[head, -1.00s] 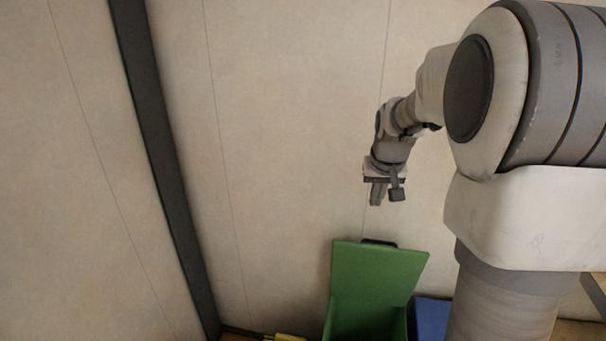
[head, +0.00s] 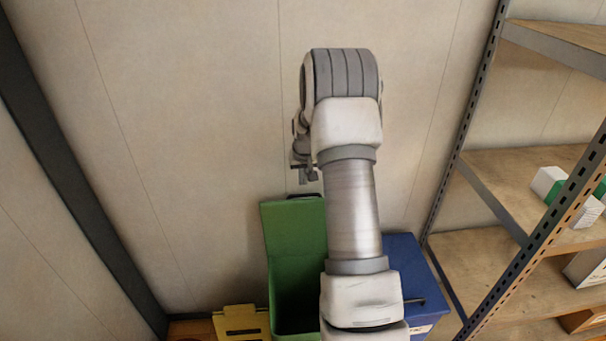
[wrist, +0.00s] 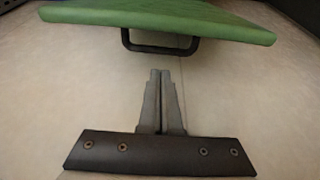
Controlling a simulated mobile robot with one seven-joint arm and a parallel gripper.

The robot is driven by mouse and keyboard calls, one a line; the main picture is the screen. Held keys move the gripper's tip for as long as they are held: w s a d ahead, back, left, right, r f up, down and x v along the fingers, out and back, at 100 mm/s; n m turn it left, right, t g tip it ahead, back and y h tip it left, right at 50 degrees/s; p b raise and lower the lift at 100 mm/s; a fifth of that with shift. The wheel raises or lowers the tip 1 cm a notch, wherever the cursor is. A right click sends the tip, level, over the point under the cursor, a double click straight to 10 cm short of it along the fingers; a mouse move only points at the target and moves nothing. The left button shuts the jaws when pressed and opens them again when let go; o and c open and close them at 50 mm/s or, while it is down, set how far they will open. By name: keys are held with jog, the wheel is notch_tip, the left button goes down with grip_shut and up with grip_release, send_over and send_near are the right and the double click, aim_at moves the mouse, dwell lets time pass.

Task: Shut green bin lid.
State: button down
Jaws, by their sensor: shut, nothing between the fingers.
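The green bin (head: 292,290) stands against the wall, with its lid (head: 293,228) open and upright at the back. My arm hides the bin's right part in the head view. The lid's edge (wrist: 160,17) and its black handle (wrist: 160,42) show at the top of the wrist view. My gripper (wrist: 160,75) is shut and empty, its fingertips pointing toward the handle with a gap between them. In the head view my gripper (head: 305,177) is just above the lid's top edge, partly hidden by my arm.
A blue bin (head: 405,272) stands to the right of the green bin, and a yellow bin (head: 240,322) to its left. A metal shelf rack (head: 490,190) holding boxes (head: 568,195) is on the right. The wall (head: 180,130) behind is bare.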

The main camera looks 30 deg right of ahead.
jog(key=shift+x, duration=2.5)
jog(key=shift+a, duration=0.1)
